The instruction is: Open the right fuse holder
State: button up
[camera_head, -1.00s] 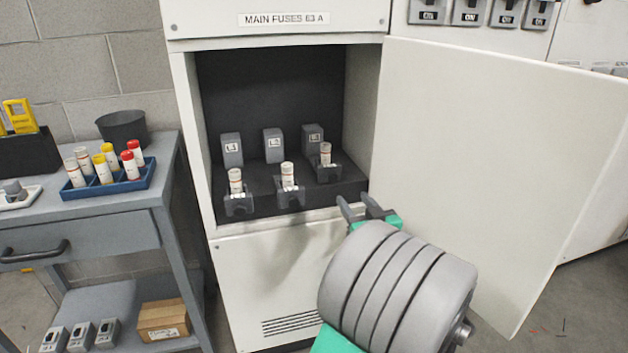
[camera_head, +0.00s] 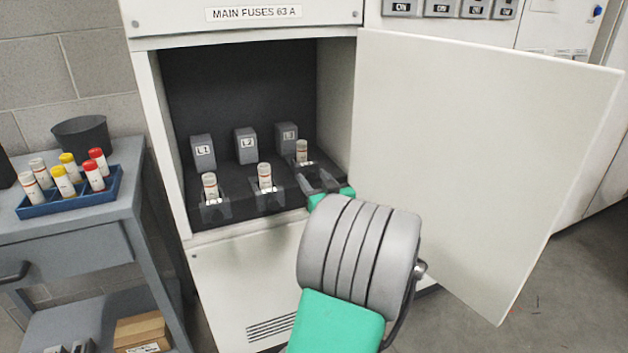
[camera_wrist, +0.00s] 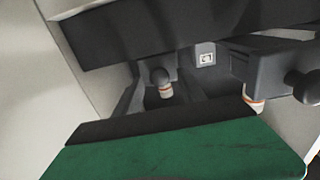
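Three grey fuse holders marked L1 (camera_head: 203,152), L2 (camera_head: 246,146) and L3 (camera_head: 286,137) stand in a row in the open cabinet. A white fuse stands upright in front of each. The right one's fuse (camera_head: 302,151) shows above my fingers, which partly hide the parts beneath it. My gripper (camera_head: 316,181) is at the front of the right holder with its two dark fingers apart. I cannot tell whether they touch it. In the wrist view, a dark knob and fuse (camera_wrist: 166,90) show between dark bars, and another knobbed grey part (camera_wrist: 285,72) is at right.
The open cabinet door (camera_head: 470,150) stands close at the right of my arm. A cart (camera_head: 90,240) at left carries a blue tray (camera_head: 45,210) of fuses and a dark bin (camera_head: 85,137). A cardboard box (camera_head: 142,333) lies on its lower shelf.

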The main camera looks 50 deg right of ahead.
grip_shut()
dwell(0.3)
jog(key=shift+s, duration=0.1)
dwell(0.9)
